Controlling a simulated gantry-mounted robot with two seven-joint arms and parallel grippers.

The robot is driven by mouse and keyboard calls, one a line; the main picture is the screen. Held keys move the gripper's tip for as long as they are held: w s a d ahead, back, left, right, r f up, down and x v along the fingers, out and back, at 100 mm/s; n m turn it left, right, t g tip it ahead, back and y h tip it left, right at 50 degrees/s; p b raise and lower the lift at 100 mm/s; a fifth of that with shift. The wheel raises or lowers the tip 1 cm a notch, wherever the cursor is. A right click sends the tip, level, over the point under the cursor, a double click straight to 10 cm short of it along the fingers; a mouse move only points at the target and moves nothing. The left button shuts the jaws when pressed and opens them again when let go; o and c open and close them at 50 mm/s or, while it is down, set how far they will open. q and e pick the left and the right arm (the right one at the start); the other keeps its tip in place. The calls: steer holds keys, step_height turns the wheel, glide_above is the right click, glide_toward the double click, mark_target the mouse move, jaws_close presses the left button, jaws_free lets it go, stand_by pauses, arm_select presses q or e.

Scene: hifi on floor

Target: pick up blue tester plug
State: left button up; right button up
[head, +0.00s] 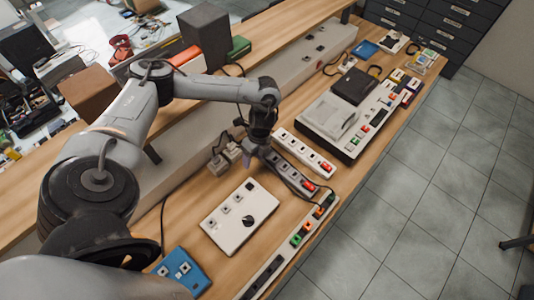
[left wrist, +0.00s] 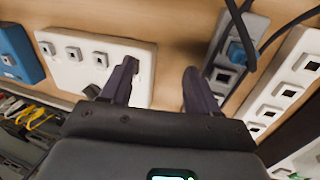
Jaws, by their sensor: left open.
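A small blue plug (left wrist: 237,50) sits in a grey socket strip (left wrist: 222,84) in the left wrist view, with a black cable crossing close by. I cannot make the plug out in the head view, where the grey strip (head: 291,177) runs out from under my left gripper (head: 258,148). In the left wrist view, my left gripper (left wrist: 160,68) is open, with nothing between its fingers. Its right finger is close to the left side of the grey strip, and the plug lies up and right of that fingertip. My right gripper is not in view.
A white panel (head: 229,226) with sockets and a black knob lies beside the gripper, and a blue box (head: 185,271) lies nearer. White power strips (head: 304,153) and grey blocks (head: 225,158) lie close by. A white-and-black device (head: 338,120) stands farther right.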

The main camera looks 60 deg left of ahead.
arm_select(q)
steer(key=w+a+r, duration=0.1)
steer(key=w, duration=0.1)
steer(key=w+a+r+t+b, duration=0.1)
steer(key=w+a+r, duration=0.1)
steer(key=w+a+r+n+t+b, duration=0.1)
steer(key=w+a+r, duration=0.1)
steer(key=shift+w+a+y, duration=0.1)
steer(key=shift+w+y, duration=0.2)
steer(key=shift+w, duration=0.05)
steer(key=shift+w+f+t+b, duration=0.1)
steer(key=shift+w+t+b, duration=0.2)
steer(key=shift+b, duration=0.15)
step_height(320, 180, down, 4)
steer(key=shift+r+b, duration=0.1)
steer(key=shift+b, duration=0.95)
steer(key=shift+w+f+b, duration=0.1)
steer(key=shift+f+b, duration=0.2)
steer(key=shift+f, duration=2.75)
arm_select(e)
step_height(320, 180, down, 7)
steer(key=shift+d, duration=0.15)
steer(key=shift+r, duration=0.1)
arm_select(q)
steer(key=c, duration=1)
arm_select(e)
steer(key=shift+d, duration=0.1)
arm_select(q)
steer(key=shift+r, duration=0.1)
